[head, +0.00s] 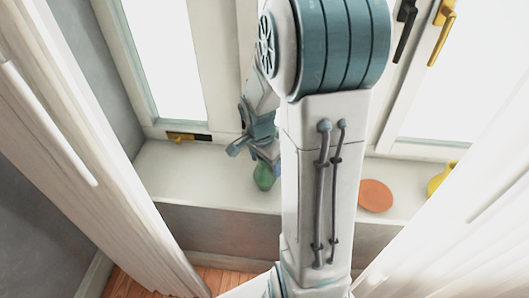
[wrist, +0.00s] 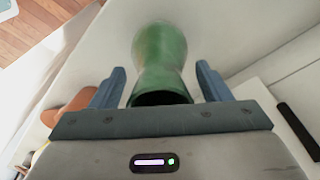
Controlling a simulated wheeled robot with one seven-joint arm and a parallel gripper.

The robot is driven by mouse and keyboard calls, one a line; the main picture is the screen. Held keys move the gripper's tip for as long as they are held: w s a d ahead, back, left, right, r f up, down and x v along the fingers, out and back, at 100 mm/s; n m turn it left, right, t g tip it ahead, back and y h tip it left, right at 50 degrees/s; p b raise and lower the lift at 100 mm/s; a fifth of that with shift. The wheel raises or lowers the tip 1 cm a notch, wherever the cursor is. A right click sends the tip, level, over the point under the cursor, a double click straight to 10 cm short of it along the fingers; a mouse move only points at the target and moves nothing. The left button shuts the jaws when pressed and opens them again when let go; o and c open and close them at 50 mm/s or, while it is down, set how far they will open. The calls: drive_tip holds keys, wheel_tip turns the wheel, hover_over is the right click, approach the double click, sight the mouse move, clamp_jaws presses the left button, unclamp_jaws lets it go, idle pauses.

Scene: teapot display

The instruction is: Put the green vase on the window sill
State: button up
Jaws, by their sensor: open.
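The green vase (head: 264,176) stands on the white window sill (head: 200,180), just left of my arm in the head view. In the wrist view the vase (wrist: 161,62) has its open mouth close to the gripper and its body reaching away toward the sill. My gripper (head: 262,152) is open above the vase. In the wrist view its two blue fingers (wrist: 159,80) lie on either side of the vase, with visible gaps and no contact seen. My arm hides part of the sill right of the vase.
An orange round dish (head: 375,195) and a yellow object (head: 440,179) sit on the sill to the right. White curtains (head: 90,150) hang on both sides. Window frames and handles (head: 443,20) rise behind. The sill left of the vase is clear.

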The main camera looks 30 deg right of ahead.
drive_tip(key=r, duration=0.4)
drive_tip(key=a+r, duration=0.1)
drive_tip(key=r, duration=0.7)
drive_tip(key=shift+s+a, duration=0.25)
drive_tip(key=s+a+r+n+t+y, duration=0.1)
drive_tip(key=s+a+n+t, duration=0.1)
drive_tip(key=s+a+n, duration=0.7)
drive_tip(key=s+n, duration=0.3)
drive_tip(key=n, duration=0.2)
drive_tip(key=shift+a+r+n+t, duration=0.25)
drive_tip(key=shift+r+n+t, duration=0.05)
drive_tip(key=shift+r+n, duration=0.1)
